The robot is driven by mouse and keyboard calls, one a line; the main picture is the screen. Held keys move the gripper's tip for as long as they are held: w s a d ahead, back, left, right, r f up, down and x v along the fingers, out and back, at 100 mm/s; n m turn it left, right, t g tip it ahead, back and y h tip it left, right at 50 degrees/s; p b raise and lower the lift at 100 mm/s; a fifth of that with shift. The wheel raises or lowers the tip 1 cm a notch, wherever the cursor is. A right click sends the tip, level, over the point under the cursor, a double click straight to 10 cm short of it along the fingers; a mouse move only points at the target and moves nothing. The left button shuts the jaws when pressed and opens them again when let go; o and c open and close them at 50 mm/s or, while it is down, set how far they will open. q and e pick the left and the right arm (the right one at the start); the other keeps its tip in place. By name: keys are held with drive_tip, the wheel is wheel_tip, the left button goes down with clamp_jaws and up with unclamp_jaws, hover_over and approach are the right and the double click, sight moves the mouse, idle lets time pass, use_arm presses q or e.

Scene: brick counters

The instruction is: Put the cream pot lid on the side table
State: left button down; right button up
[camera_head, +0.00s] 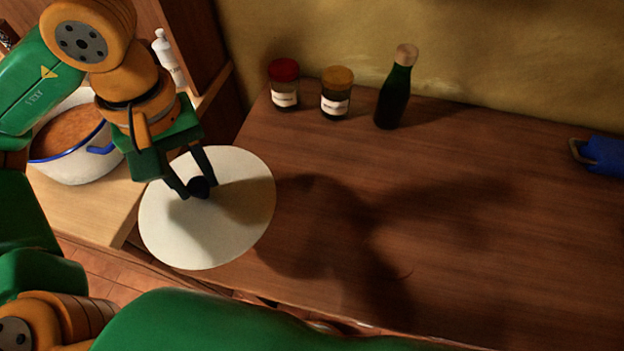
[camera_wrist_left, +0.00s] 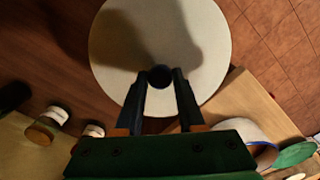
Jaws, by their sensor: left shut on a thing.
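The cream pot lid (camera_head: 207,235) is a flat round disc with a dark knob in its middle. My left gripper (camera_head: 198,187) is shut on that knob, from above. In the head view the lid covers the left end of the dark wooden table top and the gap beside the lighter counter. In the left wrist view the lid (camera_wrist_left: 160,30) fills the top middle, with the fingertips (camera_wrist_left: 160,80) on either side of its knob. I cannot tell whether the lid touches the table top (camera_head: 480,220). My right gripper is not in view.
A white pot (camera_head: 80,165) with a blue rim and brown contents stands on the light counter (camera_head: 105,212). A red-capped jar (camera_head: 284,88), a yellow-capped jar (camera_head: 336,95) and a dark bottle (camera_head: 393,100) stand along the wall. A blue object (camera_head: 604,155) lies far right. The table middle is clear.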

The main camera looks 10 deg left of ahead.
sight(259, 186)
use_arm(q)
drive_tip(key=shift+w+d+f, duration=0.15)
drive_tip(key=shift+w+d, duration=0.1)
drive_tip(key=shift+d, duration=0.05)
drive_tip(key=w+d+f+p, duration=0.1)
drive_tip(key=d, duration=0.1)
drive_tip(key=w+d+f+p, duration=0.1)
drive_tip(key=d, duration=0.1)
drive_tip(key=w+d+f+p, duration=0.1)
drive_tip(key=d, duration=0.1)
drive_tip(key=shift+w+d+p, duration=0.15)
drive_tip(key=shift+d+p, duration=0.15)
drive_tip(key=shift+p, duration=0.1)
drive_tip(key=w+d+f+p, duration=0.1)
drive_tip(key=f, duration=0.2)
drive_tip(key=w+d+f+p, duration=0.1)
drive_tip(key=f, duration=0.2)
drive_tip(key=w+d+f+p, duration=0.1)
drive_tip(key=f, duration=0.2)
drive_tip(key=shift+d, duration=0.2)
drive_tip(key=shift+f+b, duration=0.3)
drive_tip(key=shift+b, duration=0.05)
drive_tip(key=c, duration=0.5)
unclamp_jaws()
drive_tip(key=shift+r, duration=0.1)
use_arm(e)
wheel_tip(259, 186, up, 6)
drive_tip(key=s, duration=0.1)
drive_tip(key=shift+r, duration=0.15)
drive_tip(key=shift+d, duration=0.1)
